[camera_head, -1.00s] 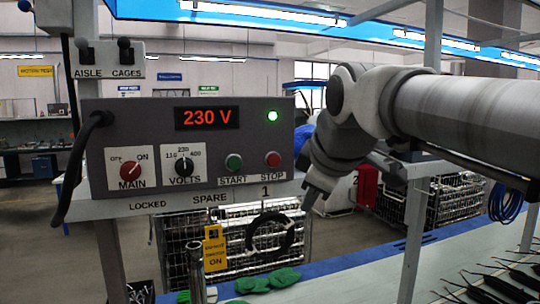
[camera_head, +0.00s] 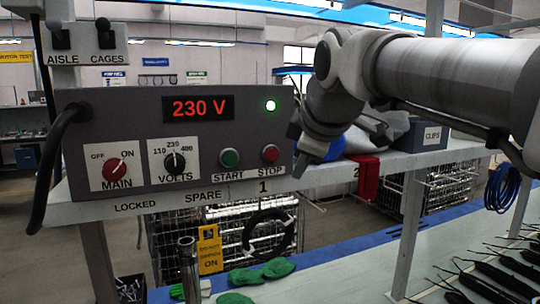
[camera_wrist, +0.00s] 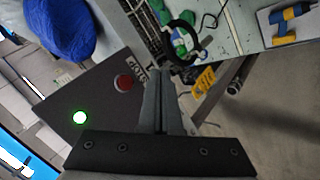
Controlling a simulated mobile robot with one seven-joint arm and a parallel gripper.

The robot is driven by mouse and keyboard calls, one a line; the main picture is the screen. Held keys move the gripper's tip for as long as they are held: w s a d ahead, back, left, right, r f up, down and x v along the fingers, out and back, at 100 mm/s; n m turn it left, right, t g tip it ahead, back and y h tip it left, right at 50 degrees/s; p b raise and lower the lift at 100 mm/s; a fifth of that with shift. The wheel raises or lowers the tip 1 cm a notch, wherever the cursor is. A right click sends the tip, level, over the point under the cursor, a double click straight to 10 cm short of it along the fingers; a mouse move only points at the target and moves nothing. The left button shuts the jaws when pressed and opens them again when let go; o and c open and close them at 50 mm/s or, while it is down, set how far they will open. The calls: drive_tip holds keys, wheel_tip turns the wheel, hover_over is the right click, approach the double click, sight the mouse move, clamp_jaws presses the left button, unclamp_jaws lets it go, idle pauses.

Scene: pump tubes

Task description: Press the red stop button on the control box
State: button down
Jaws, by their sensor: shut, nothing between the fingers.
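The grey control box (camera_head: 130,130) stands on the shelf at the left in the head view, its display reading 230 V and a green lamp lit. The red stop button (camera_head: 271,153) is on its front at the lower right, beside the green start button (camera_head: 229,157). My gripper (camera_head: 300,168) is shut and empty, pointing down just right of the stop button, apart from it in the picture. In the wrist view the stop button (camera_wrist: 123,82) shows just left of my shut fingers (camera_wrist: 158,75), next to the STOP label; the rest of the box front is partly hidden.
A black ring (camera_head: 268,232) and a yellow tag (camera_head: 209,250) hang below the shelf (camera_head: 330,180). A red object (camera_head: 366,178) is at the shelf's edge on the right. Green gloves (camera_head: 262,271) and black tools (camera_head: 480,280) lie on the bench below.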

sight(280, 155)
drive_tip(key=shift+w+a+p, duration=0.55)
drive_tip(key=shift+w+p, duration=0.05)
drive_tip(key=shift+w, duration=0.75)
drive_tip(key=shift+w+a+p, duration=0.55)
drive_tip(key=shift+w, duration=0.8)
drive_tip(key=shift+w+a+p, duration=0.55)
drive_tip(key=shift+w+p, duration=0.05)
drive_tip(key=shift+w, duration=0.75)
drive_tip(key=shift+w+a, duration=0.2)
drive_tip(key=shift+w, duration=0.2)
drive_tip(key=shift+w+a+p, duration=0.2)
drive_tip(key=shift+w+p, duration=0.35)
drive_tip(key=shift+s+d+b, duration=0.2)
drive_tip(key=shift+s+b, duration=0.1)
drive_tip(key=shift+s, duration=0.2)
drive_tip(key=shift+s+d+b, duration=0.15)
drive_tip(key=shift+s+b, duration=0.1)
drive_tip(key=shift+s, duration=0.2)
